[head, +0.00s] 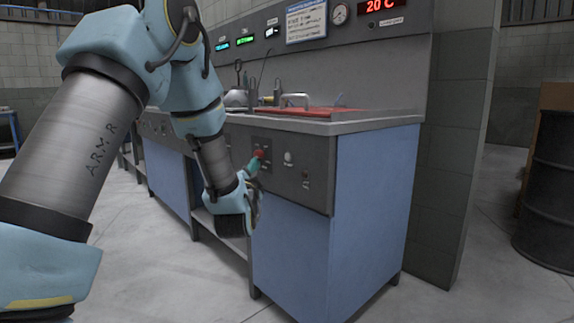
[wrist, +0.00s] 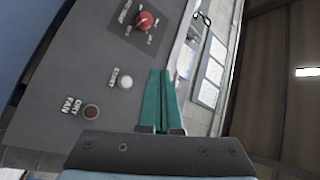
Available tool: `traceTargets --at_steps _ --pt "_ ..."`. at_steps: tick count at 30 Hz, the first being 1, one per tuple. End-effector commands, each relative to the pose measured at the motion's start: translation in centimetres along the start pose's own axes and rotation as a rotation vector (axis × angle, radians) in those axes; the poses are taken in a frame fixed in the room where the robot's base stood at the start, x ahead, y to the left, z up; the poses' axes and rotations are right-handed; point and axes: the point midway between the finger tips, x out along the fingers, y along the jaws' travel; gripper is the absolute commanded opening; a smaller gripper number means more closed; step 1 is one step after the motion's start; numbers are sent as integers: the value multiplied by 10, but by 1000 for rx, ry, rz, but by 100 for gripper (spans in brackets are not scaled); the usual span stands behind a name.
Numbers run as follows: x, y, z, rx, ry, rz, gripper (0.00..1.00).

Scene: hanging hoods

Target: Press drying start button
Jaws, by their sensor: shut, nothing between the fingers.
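A grey control panel (head: 318,160) is on the front of the blue bench. It carries a white round button (head: 288,158), which also shows in the wrist view (wrist: 125,82) beside a small label that seems to read START. A brownish round button (wrist: 91,111) labelled DRY FAN is further left and lower in the wrist view. My gripper (head: 255,163) has teal fingers pressed together, empty, left of the white button in the head view. In the wrist view the fingertips (wrist: 160,72) are right of the white button, apart from it in the picture. Their distance from the panel is unclear.
A red knob (head: 260,154) is on the panel close to my fingertips; it also shows in the wrist view (wrist: 146,20). A red sink tray (head: 305,112) and a tap (head: 294,99) are on the bench top. A dark barrel (head: 548,200) stands right. Floor before the bench is clear.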

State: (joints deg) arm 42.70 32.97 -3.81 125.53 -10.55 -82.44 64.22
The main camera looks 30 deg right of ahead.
Motion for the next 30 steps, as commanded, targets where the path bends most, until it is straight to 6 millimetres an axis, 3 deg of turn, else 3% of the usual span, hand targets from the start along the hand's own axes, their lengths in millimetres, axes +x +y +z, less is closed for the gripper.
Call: traceTargets --at_steps 11,30 --pt "8 4 -6 -1 0 2 0" --pt "58 43 -42 -2 0 2 0"
